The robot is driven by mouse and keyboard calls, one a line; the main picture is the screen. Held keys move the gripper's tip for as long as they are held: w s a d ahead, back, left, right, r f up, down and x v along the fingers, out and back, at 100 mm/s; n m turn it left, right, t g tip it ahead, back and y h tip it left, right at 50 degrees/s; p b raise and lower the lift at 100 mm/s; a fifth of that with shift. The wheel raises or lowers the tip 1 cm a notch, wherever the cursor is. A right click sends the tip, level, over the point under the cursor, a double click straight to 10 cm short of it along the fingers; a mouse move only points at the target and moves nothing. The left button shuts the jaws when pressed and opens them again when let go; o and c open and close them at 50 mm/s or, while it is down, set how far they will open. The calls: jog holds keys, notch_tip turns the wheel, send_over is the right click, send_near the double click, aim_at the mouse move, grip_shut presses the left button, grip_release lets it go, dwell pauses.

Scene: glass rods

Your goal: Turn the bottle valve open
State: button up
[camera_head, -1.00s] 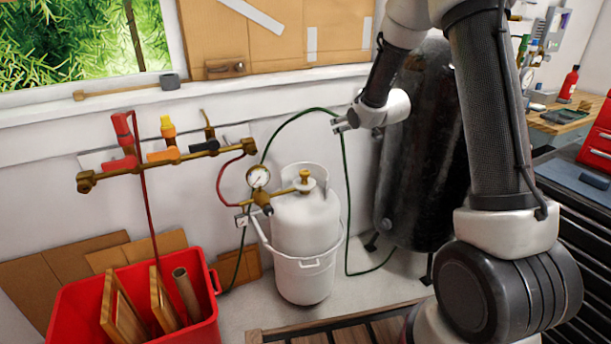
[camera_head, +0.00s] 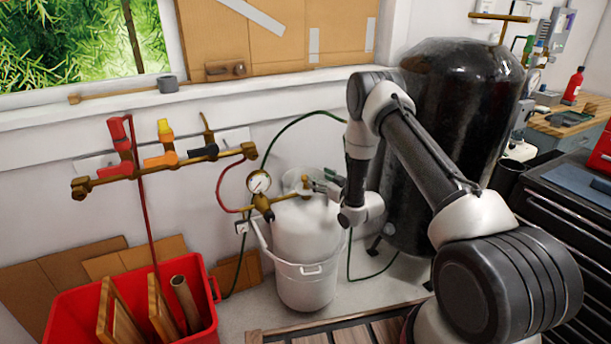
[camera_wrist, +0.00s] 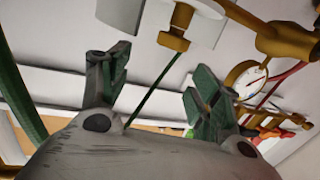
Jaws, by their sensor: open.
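The white gas bottle (camera_head: 300,228) stands upright in a white bucket (camera_head: 305,284) by the wall. Its brass valve (camera_head: 305,184) is on top, inside a pale collar, with a gauge and regulator on its left side. My gripper (camera_head: 325,181) is open and empty, just right of the valve at about its height, fingers pointing left towards it. In the wrist view my open gripper (camera_wrist: 155,82) shows two green-padded fingers spread apart. The brass valve (camera_wrist: 180,22) lies beyond the fingertips at the top of that view, and I see no contact.
A pressure gauge (camera_head: 259,182) and red hose sit left of the bottle. A brass manifold (camera_head: 160,165) with coloured valves runs along the wall. A black tank (camera_head: 455,130) stands behind my arm at right. A red bin (camera_head: 130,310) holding boards is at lower left.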

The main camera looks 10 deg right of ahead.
jog(key=shift+t+y, duration=0.3)
jog(key=w+a+f, duration=0.1)
jog(key=w, duration=0.1)
jog(key=w+a, duration=0.1)
jog(key=w, duration=0.1)
jog(key=w+a+f, duration=0.1)
jog(key=w+a, duration=0.1)
jog(key=shift+w+f, duration=0.15)
jog(key=shift+f, duration=0.2)
jog(key=c, duration=1)
